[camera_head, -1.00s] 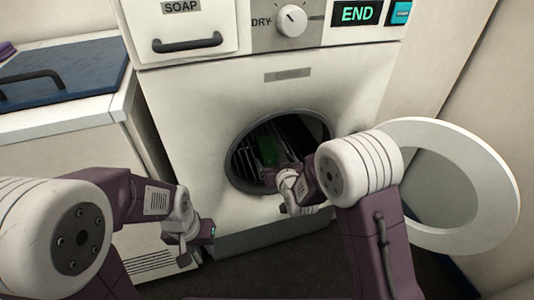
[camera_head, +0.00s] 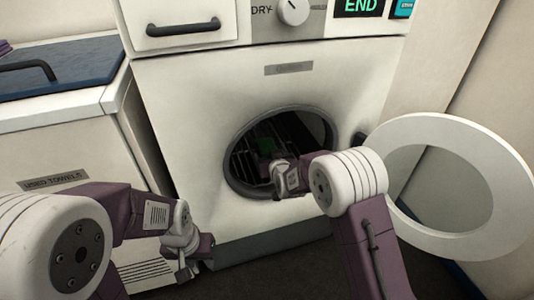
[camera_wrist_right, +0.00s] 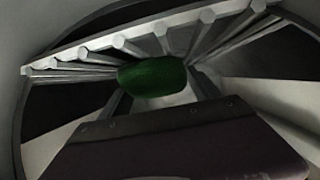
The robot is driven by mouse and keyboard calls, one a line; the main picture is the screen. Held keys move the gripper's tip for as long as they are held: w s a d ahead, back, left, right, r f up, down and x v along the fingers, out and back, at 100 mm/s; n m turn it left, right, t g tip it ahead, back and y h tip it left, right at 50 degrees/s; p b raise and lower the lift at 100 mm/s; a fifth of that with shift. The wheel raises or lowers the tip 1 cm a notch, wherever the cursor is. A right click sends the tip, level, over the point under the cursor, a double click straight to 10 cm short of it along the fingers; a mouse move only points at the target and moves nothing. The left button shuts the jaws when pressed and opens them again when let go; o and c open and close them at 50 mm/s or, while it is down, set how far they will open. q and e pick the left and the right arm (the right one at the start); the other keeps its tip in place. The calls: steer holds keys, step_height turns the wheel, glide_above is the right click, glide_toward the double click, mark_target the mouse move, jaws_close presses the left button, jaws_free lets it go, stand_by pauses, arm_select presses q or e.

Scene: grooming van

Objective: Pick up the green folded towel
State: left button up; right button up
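The green folded towel (camera_head: 265,146) is inside the dryer drum, seen through its round opening. In the right wrist view the green towel (camera_wrist_right: 152,77) shows as a rounded dark green bundle in front of the drum's ribs. My right gripper (camera_head: 275,163) reaches into the opening, close to the towel. Its fingers look spread towards either side of the towel in the wrist view, with no clear grip; the head view hides the fingertips. My left gripper (camera_head: 197,263) hangs low in front of the cabinets, open and empty.
The dryer (camera_head: 200,85) shows END on its display. Its round door (camera_head: 397,150) stands open to the right. The opening's dark rim (camera_head: 229,172) surrounds my right gripper. A used-towels cabinet (camera_head: 50,140) with a blue handled lid stands at the left.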

mark_target(271, 144)
steer(key=c, duration=0.9)
steer(key=shift+r, duration=0.15)
steer(key=r+p, duration=0.2)
steer(key=r, duration=0.1)
steer(key=r+p, duration=0.1)
steer(key=shift+s+d+r+p, duration=0.15)
steer(key=shift+d+r+p, duration=0.15)
steer(key=shift+r+p, duration=0.1)
steer(key=s+d+r+p, duration=0.4)
steer(key=s+d+r, duration=0.2)
steer(key=d, duration=0.3)
steer(key=shift+s, duration=0.25)
